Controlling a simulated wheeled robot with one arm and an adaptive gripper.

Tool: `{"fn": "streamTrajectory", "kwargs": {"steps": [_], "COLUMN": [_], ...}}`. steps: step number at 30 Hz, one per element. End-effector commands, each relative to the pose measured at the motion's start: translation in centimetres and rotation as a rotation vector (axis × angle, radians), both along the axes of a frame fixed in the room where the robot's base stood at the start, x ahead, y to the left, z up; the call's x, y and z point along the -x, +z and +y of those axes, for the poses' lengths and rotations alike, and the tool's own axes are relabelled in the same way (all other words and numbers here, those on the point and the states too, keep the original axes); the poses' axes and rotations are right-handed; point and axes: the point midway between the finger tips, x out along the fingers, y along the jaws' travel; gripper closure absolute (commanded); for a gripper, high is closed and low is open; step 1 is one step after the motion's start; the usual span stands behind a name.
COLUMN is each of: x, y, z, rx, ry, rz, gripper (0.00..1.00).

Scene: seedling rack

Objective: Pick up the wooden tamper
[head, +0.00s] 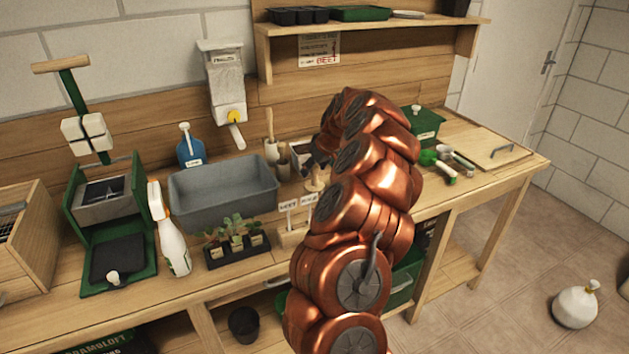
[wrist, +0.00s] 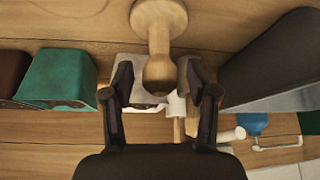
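The wooden tamper (wrist: 160,30) is a pale turned piece with a round flat disc and a narrower handle. In the wrist view it is at the top centre, with its handle end between my fingertips. My gripper (wrist: 157,78) is open around the handle end; a gap shows on the left, while on the right the finger is close and contact is unclear. In the head view the tamper (head: 315,181) stands on the bench just below my dark gripper (head: 314,163), partly hidden by my copper arm.
A grey tub (head: 222,191) stands left of the tamper, with a seedling tray (head: 237,250) in front. Small label signs in a wooden block (head: 290,237) stand nearer the front edge. Pots and a wooden-handled tool (head: 270,148) are behind. A green box (head: 424,124) is to the right.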

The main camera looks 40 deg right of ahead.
Motion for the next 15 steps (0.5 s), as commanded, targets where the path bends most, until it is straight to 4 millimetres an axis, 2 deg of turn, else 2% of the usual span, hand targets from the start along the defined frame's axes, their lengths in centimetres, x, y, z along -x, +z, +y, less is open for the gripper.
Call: {"fn": "streamTrajectory", "kwargs": {"steps": [2, 15], "x": [0.00, 0.01], "y": [0.01, 0.00], "z": [0.00, 0.02], "rx": [0.000, -0.001], "ry": [0.000, 0.000], "rz": [0.000, 0.000], "gripper": [0.53, 0.99]}}
